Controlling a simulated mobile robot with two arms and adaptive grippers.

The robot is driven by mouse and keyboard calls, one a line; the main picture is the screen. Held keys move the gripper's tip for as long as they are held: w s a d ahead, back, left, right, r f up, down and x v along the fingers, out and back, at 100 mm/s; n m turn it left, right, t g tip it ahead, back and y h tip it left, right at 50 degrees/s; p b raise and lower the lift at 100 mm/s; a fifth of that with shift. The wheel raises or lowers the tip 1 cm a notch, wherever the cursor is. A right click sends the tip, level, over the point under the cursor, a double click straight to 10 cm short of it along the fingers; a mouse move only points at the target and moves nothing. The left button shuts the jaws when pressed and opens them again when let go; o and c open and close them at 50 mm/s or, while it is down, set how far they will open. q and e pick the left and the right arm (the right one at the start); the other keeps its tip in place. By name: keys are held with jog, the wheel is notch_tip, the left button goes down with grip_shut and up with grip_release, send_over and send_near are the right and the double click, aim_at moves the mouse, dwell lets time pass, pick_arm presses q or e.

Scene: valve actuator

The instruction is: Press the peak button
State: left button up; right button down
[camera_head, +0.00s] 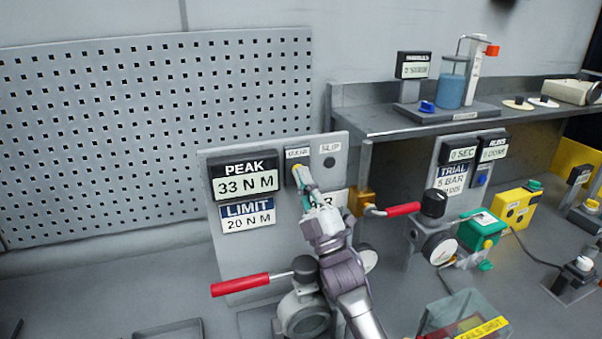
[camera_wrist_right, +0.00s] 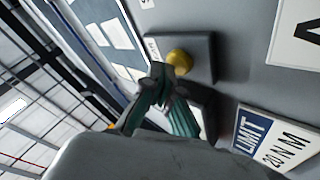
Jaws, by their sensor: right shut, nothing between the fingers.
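A grey panel (camera_head: 270,260) carries a PEAK display (camera_head: 244,178) reading 33 N M and a LIMIT plate (camera_head: 248,217) reading 20 N M. Right of the PEAK display is a yellow button (camera_wrist_right: 180,61) on a dark square base, under a small label (camera_head: 297,153) I cannot read surely. My right gripper (camera_head: 300,178) is shut and empty, its teal fingertips at the button in the head view. In the right wrist view the fingertips (camera_wrist_right: 161,73) are just beside the button; I cannot tell if they touch it. My left gripper is not in view.
A SLIP label with a dark round spot (camera_head: 329,162) is right of the button. Another red lever (camera_head: 403,209), a gauge (camera_head: 440,248) and a green actuator (camera_head: 482,230) are to the right. A perforated board (camera_head: 150,130) is behind.

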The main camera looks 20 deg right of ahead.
jog(key=shift+f, duration=0.5)
jog(key=shift+s+f, duration=0.15)
jog(key=shift+s, duration=0.35)
jog(key=s+p, duration=0.2)
jog(key=s, duration=0.2)
jog(key=shift+s+d, duration=0.15)
jog(key=shift+s, duration=0.25)
